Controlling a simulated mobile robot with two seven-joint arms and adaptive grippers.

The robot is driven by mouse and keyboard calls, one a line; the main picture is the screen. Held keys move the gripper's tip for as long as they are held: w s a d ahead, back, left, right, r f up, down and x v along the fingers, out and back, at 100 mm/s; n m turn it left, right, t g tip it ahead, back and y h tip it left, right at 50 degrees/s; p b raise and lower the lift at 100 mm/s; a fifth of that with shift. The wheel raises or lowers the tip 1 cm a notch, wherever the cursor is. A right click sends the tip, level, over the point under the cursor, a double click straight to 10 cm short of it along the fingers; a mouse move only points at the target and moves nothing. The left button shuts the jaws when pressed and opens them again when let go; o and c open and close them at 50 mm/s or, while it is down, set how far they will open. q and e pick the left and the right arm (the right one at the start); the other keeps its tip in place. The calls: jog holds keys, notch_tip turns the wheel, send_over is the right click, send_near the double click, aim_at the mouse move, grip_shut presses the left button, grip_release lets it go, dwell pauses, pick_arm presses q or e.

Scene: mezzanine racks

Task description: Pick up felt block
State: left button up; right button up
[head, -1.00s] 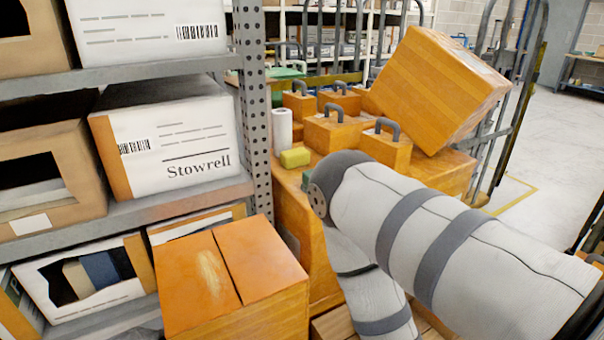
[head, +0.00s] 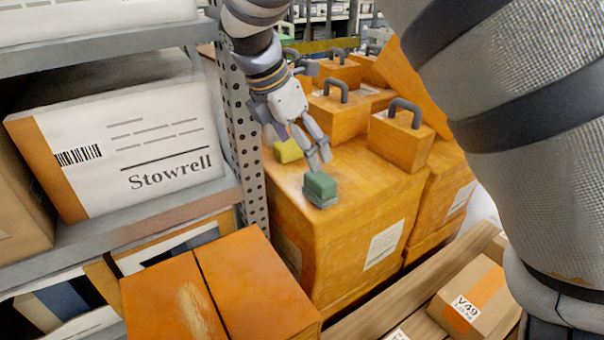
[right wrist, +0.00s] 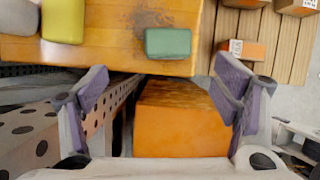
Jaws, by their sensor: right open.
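The felt block looks to be a small green block with a grey lower layer (head: 320,190), lying on the top of a large orange box near its front corner. It also shows in the right wrist view (right wrist: 168,43), beyond the fingertips and roughly midway between them. My right gripper (head: 319,160) comes down from above and is just behind and above the block. In the right wrist view my right gripper (right wrist: 162,88) is open, with nothing between its fingers. I cannot tell from the head view whether a fingertip touches the block. My left gripper is not in view.
A yellow block (head: 288,150) lies behind the gripper on the large orange box (head: 345,240). Orange cases with grey handles (head: 400,138) stand to the right. A perforated rack post (head: 243,150) rises close on the left. An orange carton (head: 245,285) is in front.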

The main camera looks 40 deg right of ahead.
aim_at(316, 178)
jog(key=x, duration=0.7)
jog(key=s+x, duration=0.1)
jog(key=x, duration=0.3)
jog(key=shift+f+b, duration=0.4)
jog(key=c, duration=1.3)
